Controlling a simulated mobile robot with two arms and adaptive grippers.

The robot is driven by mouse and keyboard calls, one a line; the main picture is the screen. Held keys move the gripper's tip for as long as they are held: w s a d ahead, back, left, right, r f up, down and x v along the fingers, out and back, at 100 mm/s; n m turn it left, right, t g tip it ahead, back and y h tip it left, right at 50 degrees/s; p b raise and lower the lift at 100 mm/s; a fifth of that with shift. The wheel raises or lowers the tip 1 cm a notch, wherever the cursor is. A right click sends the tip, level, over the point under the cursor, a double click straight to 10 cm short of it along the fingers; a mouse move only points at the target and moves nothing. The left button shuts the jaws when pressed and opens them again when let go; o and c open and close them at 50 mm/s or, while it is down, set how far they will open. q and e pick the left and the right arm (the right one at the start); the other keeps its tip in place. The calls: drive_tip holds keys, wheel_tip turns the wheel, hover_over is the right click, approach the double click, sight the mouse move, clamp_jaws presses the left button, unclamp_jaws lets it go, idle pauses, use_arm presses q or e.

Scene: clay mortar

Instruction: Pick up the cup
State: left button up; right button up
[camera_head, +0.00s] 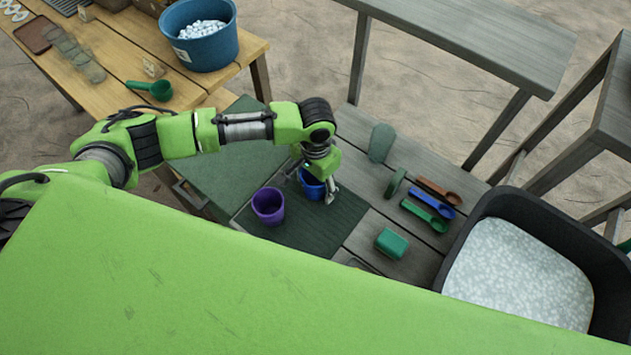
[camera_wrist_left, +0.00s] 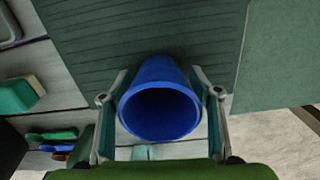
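The blue cup (camera_head: 312,185) stands on the dark green mat on the low grey table. In the left wrist view the cup (camera_wrist_left: 160,108) shows its open mouth toward the camera. My left gripper (camera_head: 312,188) is lowered over the cup, with one finger on each side of it. In the wrist view my left gripper (camera_wrist_left: 160,88) looks open around the cup; its fingertips are close to the cup's walls, and contact is not clear. My right gripper is not in view.
A purple cup (camera_head: 268,207) stands just left of the blue cup. A green box (camera_head: 391,243) and several coloured spoons (camera_head: 427,215) lie to the right. A black tub (camera_head: 590,248) of pale material is at the far right. A blue bucket (camera_head: 205,52) stands on the wooden table.

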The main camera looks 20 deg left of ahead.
use_arm(q)
drive_tip(key=c, duration=0.8)
drive_tip(key=shift+r, duration=0.1)
